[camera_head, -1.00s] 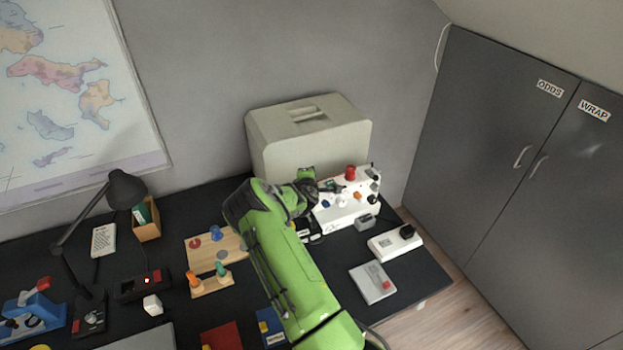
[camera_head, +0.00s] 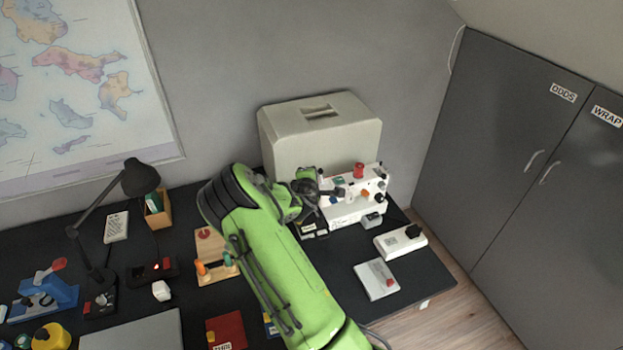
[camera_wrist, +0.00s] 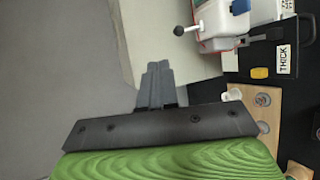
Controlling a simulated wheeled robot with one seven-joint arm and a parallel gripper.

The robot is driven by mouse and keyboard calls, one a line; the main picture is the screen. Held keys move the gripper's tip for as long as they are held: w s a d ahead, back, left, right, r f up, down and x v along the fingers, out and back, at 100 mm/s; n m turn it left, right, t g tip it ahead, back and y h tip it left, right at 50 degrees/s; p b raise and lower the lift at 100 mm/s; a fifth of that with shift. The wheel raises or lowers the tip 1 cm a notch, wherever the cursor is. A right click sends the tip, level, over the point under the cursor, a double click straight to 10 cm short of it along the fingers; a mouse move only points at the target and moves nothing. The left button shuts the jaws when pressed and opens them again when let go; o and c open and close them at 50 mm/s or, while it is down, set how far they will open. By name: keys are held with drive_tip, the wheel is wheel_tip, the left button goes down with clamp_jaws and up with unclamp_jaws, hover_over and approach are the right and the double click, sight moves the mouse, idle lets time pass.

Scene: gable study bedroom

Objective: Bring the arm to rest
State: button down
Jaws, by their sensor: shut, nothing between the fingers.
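My green arm reaches across the dark desk (camera_head: 340,262) from the lower middle of the head view. My gripper (camera_head: 338,192) is at its far end, in front of the beige case and at the left side of the white machine (camera_head: 345,208) with coloured knobs. I cannot tell whether it touches the machine. In the wrist view my gripper (camera_wrist: 158,72) shows its grey fingers together, with nothing between them. The white machine (camera_wrist: 222,22) shows at the upper right there, with a black-knobbed lever.
The beige case (camera_head: 325,140) stands against the wall. A white device (camera_head: 400,242) and a grey box with a red button (camera_head: 376,280) lie to the right. A wooden peg board (camera_head: 212,268), a black lamp (camera_head: 140,178) and small items lie to the left. Grey cupboards (camera_head: 500,150) stand at right.

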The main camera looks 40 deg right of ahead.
drive_tip(key=v, duration=0.2)
drive_tip(key=shift+s+a+r, duration=0.15)
drive_tip(key=shift+s+r, duration=0.1)
drive_tip(key=shift+r, duration=0.1)
drive_tip(key=shift+s+r, duration=0.1)
